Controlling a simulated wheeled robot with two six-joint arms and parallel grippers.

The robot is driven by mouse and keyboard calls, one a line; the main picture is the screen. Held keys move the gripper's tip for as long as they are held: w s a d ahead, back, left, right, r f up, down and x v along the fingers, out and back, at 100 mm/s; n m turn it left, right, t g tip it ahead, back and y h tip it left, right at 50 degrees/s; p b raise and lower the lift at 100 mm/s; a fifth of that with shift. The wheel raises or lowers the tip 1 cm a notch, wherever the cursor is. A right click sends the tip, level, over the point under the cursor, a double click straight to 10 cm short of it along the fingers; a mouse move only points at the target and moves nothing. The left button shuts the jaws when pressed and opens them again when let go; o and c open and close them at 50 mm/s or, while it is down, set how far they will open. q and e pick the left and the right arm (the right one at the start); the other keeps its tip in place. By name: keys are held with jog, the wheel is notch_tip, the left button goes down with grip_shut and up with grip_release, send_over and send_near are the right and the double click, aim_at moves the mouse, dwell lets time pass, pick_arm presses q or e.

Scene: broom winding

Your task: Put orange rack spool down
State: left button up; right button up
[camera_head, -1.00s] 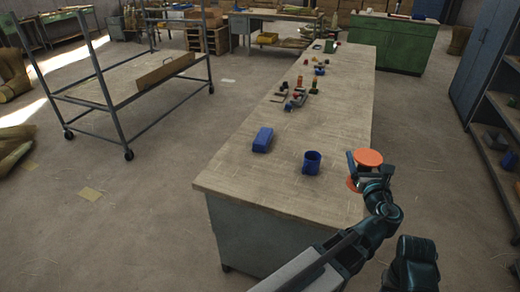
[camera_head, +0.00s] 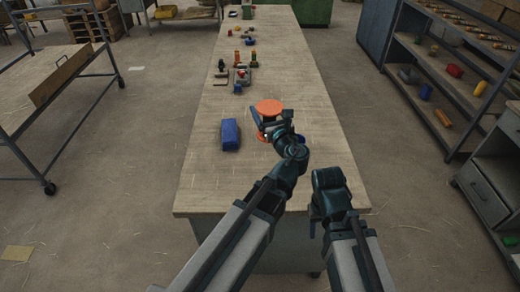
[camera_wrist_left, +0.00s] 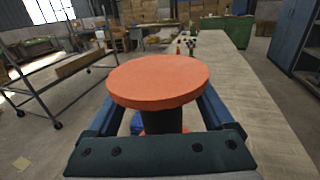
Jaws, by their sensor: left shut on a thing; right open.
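The orange spool (camera_head: 268,106) has round orange end discs and a dark core. It stands roughly upright over the near part of the wooden-topped table (camera_head: 300,100). My left gripper (camera_head: 270,124) is shut on the spool, with its fingers on either side of the core in the left wrist view, where the top disc (camera_wrist_left: 158,80) fills the middle. The lower disc is mostly hidden, and I cannot tell whether it touches the table. My right gripper (camera_head: 314,224) is open, low at the table's near edge and largely hidden by its own wrist.
A blue box (camera_head: 230,134) lies just left of the spool. Several small parts (camera_head: 238,74) stand farther along the table. The tabletop right of the spool is clear. A shelf rack (camera_head: 450,85) is at right, a wheeled cart (camera_head: 50,75) at left.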

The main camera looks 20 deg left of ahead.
pick_arm(q)
jog(key=w+f+m+t+h+b, duration=0.2)
jog(key=w+f+m+h+b, duration=0.1)
jog(key=w+f+b, duration=0.6)
notch_tip(320, 180, down, 2)
jog(key=shift+a+f+h+b, duration=0.2)
jog(key=shift+h+b, duration=0.45)
jog(key=shift+h, duration=0.25)
notch_tip(320, 180, down, 6)
jog(key=b, duration=0.6)
jog(key=shift+f, duration=0.15)
notch_tip(320, 180, down, 4)
jog(key=b, duration=0.4)
jog(key=shift+r, duration=0.2)
jog(key=shift+f, duration=0.15)
jog(key=o, duration=1.1)
